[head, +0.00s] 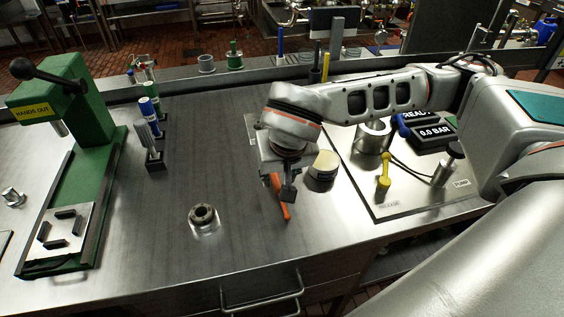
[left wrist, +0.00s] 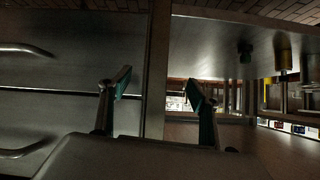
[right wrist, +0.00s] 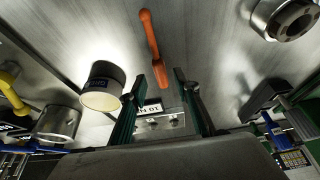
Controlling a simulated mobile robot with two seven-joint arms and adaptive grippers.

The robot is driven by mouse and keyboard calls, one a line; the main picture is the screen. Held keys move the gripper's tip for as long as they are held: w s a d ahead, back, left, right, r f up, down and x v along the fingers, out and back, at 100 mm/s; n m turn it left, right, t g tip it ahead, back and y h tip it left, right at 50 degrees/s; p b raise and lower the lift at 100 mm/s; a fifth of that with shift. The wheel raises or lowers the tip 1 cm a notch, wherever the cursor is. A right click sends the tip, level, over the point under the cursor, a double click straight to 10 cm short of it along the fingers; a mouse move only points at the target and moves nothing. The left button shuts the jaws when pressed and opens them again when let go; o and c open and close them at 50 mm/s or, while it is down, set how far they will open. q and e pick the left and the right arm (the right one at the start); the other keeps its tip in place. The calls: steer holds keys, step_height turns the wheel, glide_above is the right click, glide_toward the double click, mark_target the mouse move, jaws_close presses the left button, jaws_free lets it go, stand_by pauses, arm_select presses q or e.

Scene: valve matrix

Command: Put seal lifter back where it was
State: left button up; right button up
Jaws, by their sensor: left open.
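The seal lifter, which I take to be the orange tool (head: 284,207), shows just below my right gripper (head: 281,188) in the head view. In the right wrist view the orange tool (right wrist: 150,38) runs from the top centre down toward the gap between the fingertips of my right gripper (right wrist: 157,75). Its lower end shows between the fingers, with space on both sides. The fingers look apart; contact with the tool is not visible. My left gripper (left wrist: 162,80) is open and empty in the left wrist view, and out of the head view.
A cream-topped canister (head: 323,168) stands right of the right gripper. A round metal fitting (head: 204,218) stands left of it. A green press (head: 60,120) is at the left. A plate with yellow (head: 384,172) and blue levers is at the right.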

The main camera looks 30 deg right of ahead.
steer(key=d+v, duration=0.1)
steer(key=v, duration=0.8)
steer(key=shift+a+r, duration=0.15)
steer(key=shift+a, duration=0.35)
